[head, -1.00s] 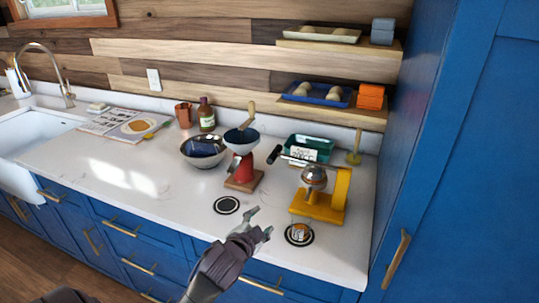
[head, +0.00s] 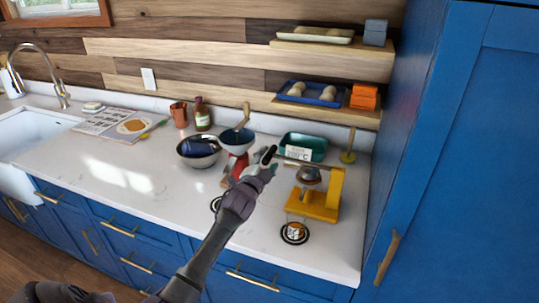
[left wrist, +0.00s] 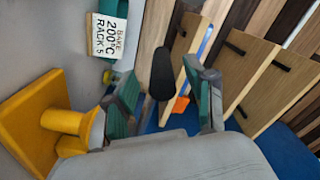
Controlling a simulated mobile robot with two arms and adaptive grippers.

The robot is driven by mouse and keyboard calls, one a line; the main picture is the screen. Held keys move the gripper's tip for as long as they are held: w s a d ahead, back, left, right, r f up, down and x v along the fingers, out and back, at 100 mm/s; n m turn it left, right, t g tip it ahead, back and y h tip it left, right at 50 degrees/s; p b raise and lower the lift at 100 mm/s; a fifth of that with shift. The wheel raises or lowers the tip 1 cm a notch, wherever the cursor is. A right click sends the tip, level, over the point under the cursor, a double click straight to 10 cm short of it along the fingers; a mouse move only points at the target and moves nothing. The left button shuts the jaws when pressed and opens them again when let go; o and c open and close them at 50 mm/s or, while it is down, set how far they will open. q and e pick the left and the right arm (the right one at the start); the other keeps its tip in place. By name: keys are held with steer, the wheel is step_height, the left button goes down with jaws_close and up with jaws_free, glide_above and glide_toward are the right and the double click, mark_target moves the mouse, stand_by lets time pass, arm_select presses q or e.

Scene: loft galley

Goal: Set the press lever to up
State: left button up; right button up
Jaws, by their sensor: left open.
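The yellow press (head: 334,190) stands on the counter at the right, with a round metal part (head: 309,174) under its arm. Its lever (head: 300,161) reaches out to the left and ends in a black grip (head: 269,155). My left gripper (head: 264,168) is open right at this grip. In the left wrist view, the black grip (left wrist: 162,75) shows between the spread teal-padded fingers of my left gripper (left wrist: 152,80), which are not closed on it. The yellow press (left wrist: 38,115) fills the left of that view. My right gripper is not in view.
A red grinder (head: 237,160) with a blue hopper stands just left and behind my gripper. A green bin (head: 315,144) with a card (head: 298,153) is behind the lever. Shelves (head: 350,112) hang above. The counter front left (head: 120,205) is clear.

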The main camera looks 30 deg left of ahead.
arm_select(q)
steer(key=shift+x, duration=0.95)
jaws_close()
